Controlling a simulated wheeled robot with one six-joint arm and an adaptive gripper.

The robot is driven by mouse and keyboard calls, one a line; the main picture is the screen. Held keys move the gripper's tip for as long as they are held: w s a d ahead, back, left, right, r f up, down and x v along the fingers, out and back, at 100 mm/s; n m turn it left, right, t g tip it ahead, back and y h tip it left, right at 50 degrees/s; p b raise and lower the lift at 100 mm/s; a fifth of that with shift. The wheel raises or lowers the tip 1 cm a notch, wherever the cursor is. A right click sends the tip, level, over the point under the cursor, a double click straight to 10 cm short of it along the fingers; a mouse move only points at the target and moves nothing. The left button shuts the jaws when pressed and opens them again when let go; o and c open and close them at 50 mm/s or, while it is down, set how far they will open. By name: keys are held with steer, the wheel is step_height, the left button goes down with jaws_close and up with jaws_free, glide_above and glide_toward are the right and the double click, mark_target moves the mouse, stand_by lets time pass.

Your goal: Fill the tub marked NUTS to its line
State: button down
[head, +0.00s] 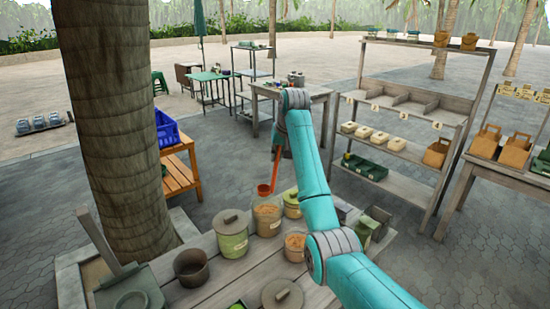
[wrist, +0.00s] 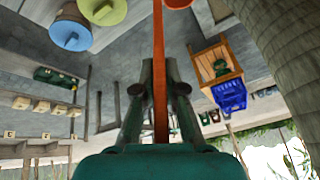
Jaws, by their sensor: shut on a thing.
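My gripper (head: 281,145) is shut on the handle of a long red-orange scoop (head: 265,188), which hangs bowl-down above the bench. In the wrist view the handle runs between the fingers of my gripper (wrist: 160,72), and part of the scoop bowl (wrist: 178,3) shows at the top edge. The bowl is just above a clear jar (head: 267,223) with orange-brown contents; I cannot see inside it. A smaller clear tub (head: 295,252) holds similar orange bits. A green lidded tub (head: 232,239) and a yellow-green tub (head: 292,211) stand beside the jar. Their labels are too small to read.
A dark open pot (head: 191,271) and a loose round lid (head: 282,297) are on the bench (head: 225,286). A dustpan (head: 130,292) is at the left, before a thick trunk (head: 115,130). Shelves (head: 405,167) with small containers stand at the right, beyond paving.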

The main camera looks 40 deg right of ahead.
step_height(320, 180, down, 12)
stand_by(0.9)
stand_by(0.7)
steer(key=shift+r, duration=5.55)
